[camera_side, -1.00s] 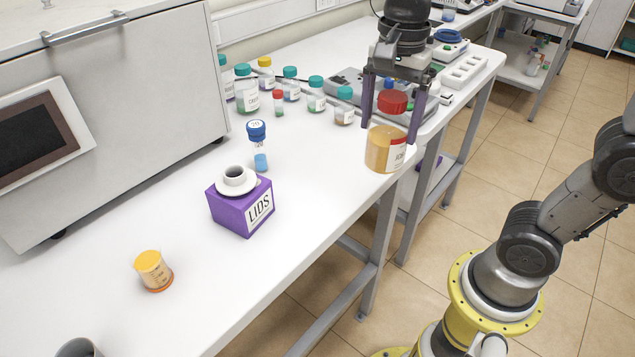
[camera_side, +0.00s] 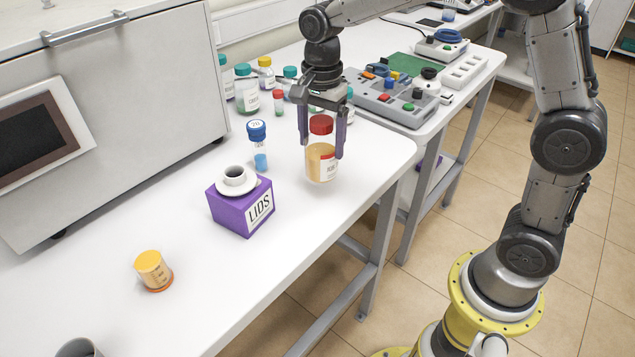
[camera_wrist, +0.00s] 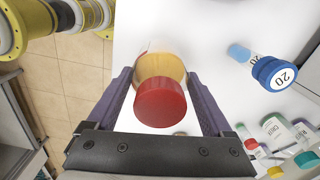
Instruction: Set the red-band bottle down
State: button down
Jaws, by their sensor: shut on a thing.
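The red-band bottle (camera_side: 318,165) is a clear jar with amber contents, a white label and a red cap. It stands upright between the purple fingers of my gripper (camera_side: 322,148), over the front right part of the white bench (camera_side: 330,225). In the wrist view the red cap of the bottle (camera_wrist: 160,102) shows between the two fingers of my gripper (camera_wrist: 160,98), which are shut on it. The bottle's base is at or just above the bench top; I cannot tell if it touches.
Left of the bottle are a blue-capped vial (camera_side: 259,145) and a purple LIDS box (camera_side: 236,207). Several capped bottles stand behind, and a grey device (camera_side: 395,100) is at right. Bare bench lies in front.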

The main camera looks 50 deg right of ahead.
jog(key=shift+w+f, duration=0.15)
jog(key=shift+f, duration=0.65)
jog(key=shift+w+f, duration=0.15)
jog(key=shift+f, duration=0.65)
jog(key=shift+r, duration=0.6)
jog(key=s+r, duration=1)
jog(key=s, duration=0.2)
jog(key=shift+s+d+r, duration=0.3)
jog(key=shift+d+r, duration=0.1)
jog(key=shift+d, duration=0.05)
